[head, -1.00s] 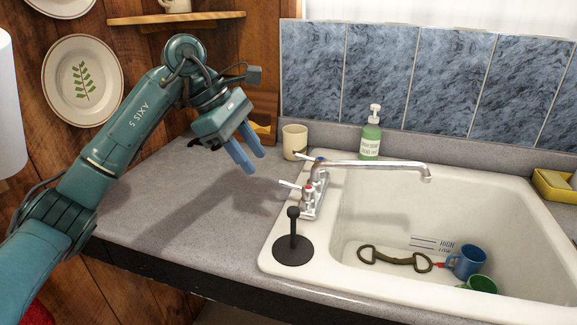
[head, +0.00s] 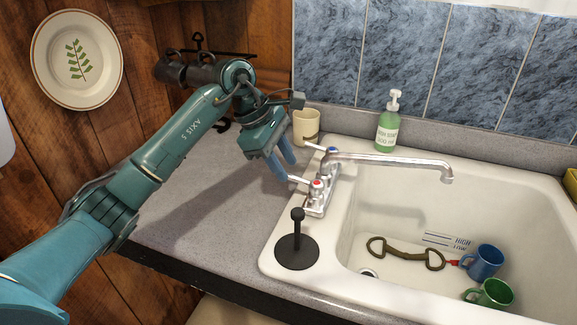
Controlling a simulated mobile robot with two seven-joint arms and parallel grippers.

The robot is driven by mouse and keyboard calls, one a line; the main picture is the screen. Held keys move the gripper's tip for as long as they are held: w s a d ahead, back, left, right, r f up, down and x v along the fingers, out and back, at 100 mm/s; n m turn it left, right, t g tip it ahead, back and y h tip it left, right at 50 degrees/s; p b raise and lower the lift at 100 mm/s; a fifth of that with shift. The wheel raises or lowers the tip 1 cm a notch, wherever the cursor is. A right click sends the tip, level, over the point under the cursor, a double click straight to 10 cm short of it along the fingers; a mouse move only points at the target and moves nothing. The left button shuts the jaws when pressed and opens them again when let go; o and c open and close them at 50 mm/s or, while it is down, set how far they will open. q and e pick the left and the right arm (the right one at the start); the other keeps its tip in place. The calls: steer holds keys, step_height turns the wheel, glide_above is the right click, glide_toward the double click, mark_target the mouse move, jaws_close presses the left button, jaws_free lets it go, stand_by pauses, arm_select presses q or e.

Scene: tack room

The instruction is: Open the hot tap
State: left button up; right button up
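The hot tap handle (head: 317,186), marked red, is a chrome lever pointing left on the near side of the faucet base. The cold tap handle (head: 331,151), marked blue, sits behind it. The chrome spout (head: 395,160) reaches right over the basin, and no water shows coming from it. My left gripper (head: 286,169) points down just left of the faucet, its two blue fingers apart with nothing seen between them. Its fingertips are close to the hot lever's outer end; I cannot tell whether they touch. My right gripper is out of view.
A black plunger-like stopper (head: 296,250) stands on the sink's front-left rim. A beige cup (head: 306,126) and green soap bottle (head: 388,128) stand behind the faucet. The sink (head: 400,205) holds a horse bit (head: 405,255), a blue mug (head: 485,261) and a green mug (head: 490,293).

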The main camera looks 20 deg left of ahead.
mark_target(303, 183)
arm_select(q)
steer(key=shift+x, duration=1.3)
steer(key=shift+c, duration=0.4)
jaws_close()
